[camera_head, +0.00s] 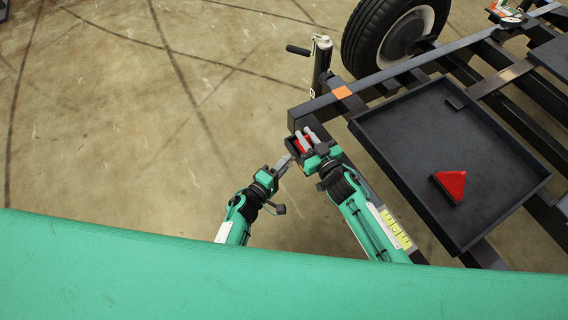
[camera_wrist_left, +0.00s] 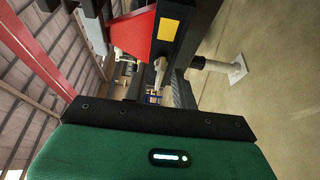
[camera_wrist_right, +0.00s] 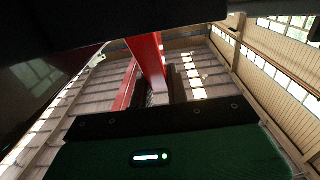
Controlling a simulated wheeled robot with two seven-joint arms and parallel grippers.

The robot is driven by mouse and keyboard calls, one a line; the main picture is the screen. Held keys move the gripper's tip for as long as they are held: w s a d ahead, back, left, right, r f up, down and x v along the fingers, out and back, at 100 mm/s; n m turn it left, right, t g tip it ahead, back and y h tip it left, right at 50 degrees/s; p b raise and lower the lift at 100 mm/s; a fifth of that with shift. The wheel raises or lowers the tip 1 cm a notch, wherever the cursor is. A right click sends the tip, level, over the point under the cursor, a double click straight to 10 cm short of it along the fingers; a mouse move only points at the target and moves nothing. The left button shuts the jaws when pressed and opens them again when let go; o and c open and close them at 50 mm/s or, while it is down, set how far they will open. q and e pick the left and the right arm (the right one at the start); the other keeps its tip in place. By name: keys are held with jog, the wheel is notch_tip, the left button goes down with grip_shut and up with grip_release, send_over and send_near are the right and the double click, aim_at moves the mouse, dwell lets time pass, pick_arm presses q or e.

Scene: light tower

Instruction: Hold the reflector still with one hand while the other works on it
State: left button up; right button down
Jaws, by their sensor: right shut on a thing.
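A red reflector (camera_head: 304,147) is at the near left corner of the dark frame, partly hidden by my right gripper (camera_head: 307,138). My right gripper is shut on it; in the right wrist view the reflector is a red strip (camera_wrist_right: 148,56) running up from between the fingers. My left gripper (camera_head: 283,164) is just left of and below it, apart from it. In the left wrist view the reflector (camera_wrist_left: 134,36) lies past the fingers, beside a yellow patch (camera_wrist_left: 168,29) on a dark part. A gap shows between the left fingers, with a small pale metal piece beyond.
A dark tray (camera_head: 387,137) on the frame holds a second red triangular reflector (camera_head: 452,185). A jack with a crank handle (camera_head: 320,62) stands at the frame's corner, near a wheel (camera_head: 392,38). An orange patch (camera_head: 342,92) marks the beam. Floor at left is clear.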

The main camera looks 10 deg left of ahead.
pick_arm(q)
grip_shut()
jog(key=shift+m, duration=0.5)
